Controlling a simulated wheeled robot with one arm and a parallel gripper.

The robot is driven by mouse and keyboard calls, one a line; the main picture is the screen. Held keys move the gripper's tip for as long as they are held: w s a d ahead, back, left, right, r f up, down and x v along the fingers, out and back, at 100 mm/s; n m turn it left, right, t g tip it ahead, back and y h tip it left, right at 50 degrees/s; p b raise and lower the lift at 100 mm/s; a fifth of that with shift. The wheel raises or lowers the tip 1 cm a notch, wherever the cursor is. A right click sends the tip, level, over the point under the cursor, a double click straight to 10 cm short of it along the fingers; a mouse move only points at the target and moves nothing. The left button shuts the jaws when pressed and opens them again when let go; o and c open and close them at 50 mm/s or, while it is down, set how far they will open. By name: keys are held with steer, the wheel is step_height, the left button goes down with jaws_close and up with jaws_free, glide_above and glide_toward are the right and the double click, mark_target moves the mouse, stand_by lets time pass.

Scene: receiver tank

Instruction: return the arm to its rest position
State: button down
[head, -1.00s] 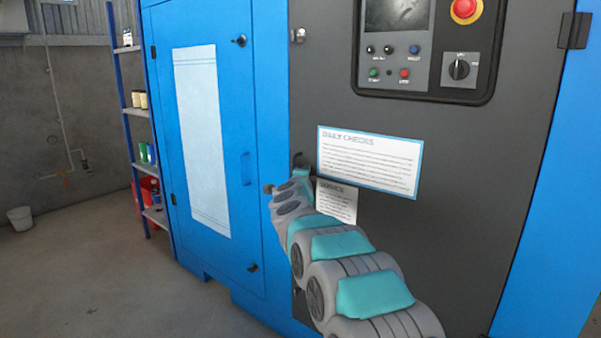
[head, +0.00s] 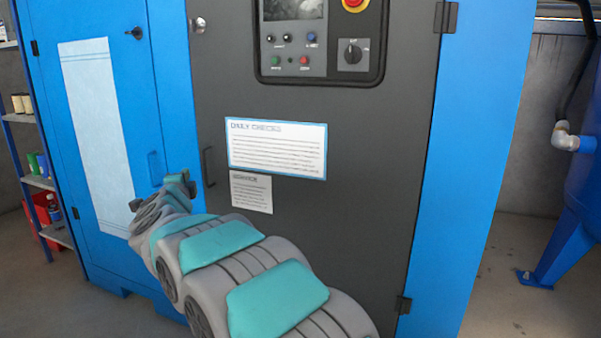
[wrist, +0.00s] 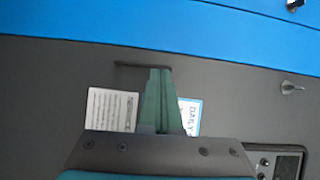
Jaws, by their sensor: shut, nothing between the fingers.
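My arm stretches forward from the bottom of the head view toward the front of a blue and dark grey cabinet (head: 370,220). My gripper (wrist: 160,75) shows in the wrist view with its two green fingers together and nothing between them. The fingers point at the dark grey panel, near a black door handle (wrist: 130,65). In the head view the handle (head: 208,167) is just right of the arm's far end. I cannot tell the exact gap between fingertips and panel. In the head view the fingertips are hard to make out.
The cabinet carries a control panel (head: 318,40) with a red emergency button. A Daily Checks sign (head: 276,147) and a smaller notice (head: 251,191) are below it. Shelves (head: 40,180) stand at the left, a blue tank (head: 580,190) at the right. Floor is clear between cabinet and tank.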

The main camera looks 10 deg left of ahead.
steer(key=s+d+f+n+g, duration=0.3)
steer(key=s+d+f+n, duration=0.15)
steer(key=d, duration=0.45)
steer(key=s+d+f+n+g, duration=0.35)
steer(key=s+d, duration=0.25)
steer(key=d, duration=0.3)
steer(key=s+d+f+n+g, duration=0.4)
steer(key=s+d, duration=0.2)
steer(key=d, duration=0.3)
steer(key=s+d+f+g+h, duration=0.1)
steer(key=s+d+f+g, duration=0.1)
steer(key=s+d, duration=0.6)
steer(key=s+d+f+n+g+h, duration=0.1)
steer(key=s+d+f, duration=0.4)
steer(key=s, duration=0.9)
steer(key=s+d+f+n+g+h, duration=0.1)
steer(key=s+d+f+g+h, duration=0.2)
steer(key=s+d, duration=0.8)
steer(key=shift+s+d+f+g, duration=0.15)
steer(key=shift+d+f+g, duration=0.35)
steer(key=shift+g, duration=0.75)
steer(key=shift+a, duration=0.1)
